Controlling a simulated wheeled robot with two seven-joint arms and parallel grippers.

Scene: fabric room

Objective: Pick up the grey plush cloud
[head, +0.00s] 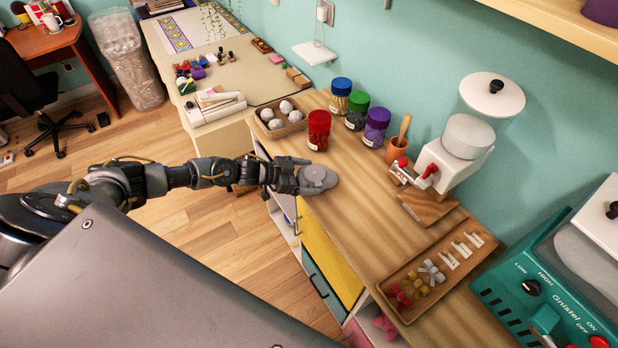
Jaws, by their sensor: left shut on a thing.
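The grey plush cloud (318,178) is at the left edge of the wooden counter, in the middle of the head view. My left gripper (302,178) reaches in from the left and is shut on the cloud. The fingers hide the cloud's left side. I cannot tell whether the cloud touches the counter or is just above it. My right gripper is not in view.
On the wooden counter (345,225) a red-filled jar (319,130) and a basket of pale balls (280,118) stand behind the cloud. A white machine (455,150) and a wooden tray (410,308) are to the right. The counter just right of the cloud is clear.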

